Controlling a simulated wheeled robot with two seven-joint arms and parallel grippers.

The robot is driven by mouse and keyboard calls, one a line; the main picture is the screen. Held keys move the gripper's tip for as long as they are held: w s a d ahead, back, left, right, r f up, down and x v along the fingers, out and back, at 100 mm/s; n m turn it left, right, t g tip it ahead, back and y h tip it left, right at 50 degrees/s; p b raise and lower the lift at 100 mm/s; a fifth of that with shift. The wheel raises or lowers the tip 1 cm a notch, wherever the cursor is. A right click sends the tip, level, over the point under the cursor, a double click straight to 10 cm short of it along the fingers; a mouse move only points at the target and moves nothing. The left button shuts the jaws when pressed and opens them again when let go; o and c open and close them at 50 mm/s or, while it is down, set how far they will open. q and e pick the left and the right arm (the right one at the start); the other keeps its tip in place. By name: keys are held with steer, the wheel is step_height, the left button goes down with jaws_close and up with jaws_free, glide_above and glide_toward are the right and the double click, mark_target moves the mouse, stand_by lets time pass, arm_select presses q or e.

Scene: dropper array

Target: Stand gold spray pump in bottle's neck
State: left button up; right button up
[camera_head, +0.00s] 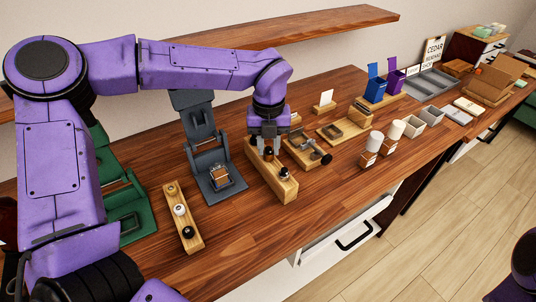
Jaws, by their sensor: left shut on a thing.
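My left gripper (268,134) points down over a long wooden block (285,188) near the middle of the table. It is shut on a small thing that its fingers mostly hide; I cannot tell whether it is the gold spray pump. A small dark amber bottle (268,154) stands in the block right under the fingertips. I cannot tell whether the held thing touches its neck. A dark-topped piece (284,172) stands in the block's near end. My right gripper is out of view.
Left of the block are a grey press (213,160) with a square amber bottle (220,173) and a wooden strip (194,241) with several small round tops. A wooden stand with clamp (305,152) is close on the right. White-capped bottles (370,148) stand further right. The front table edge is clear.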

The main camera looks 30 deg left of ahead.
mark_target(268, 148)
arm_select(q)
step_height(268, 148, up, 7)
steer(key=p, duration=0.4)
steer(key=shift+f+p, duration=0.2)
steer(key=shift+p, duration=0.2)
steer(key=shift+f, duration=0.1)
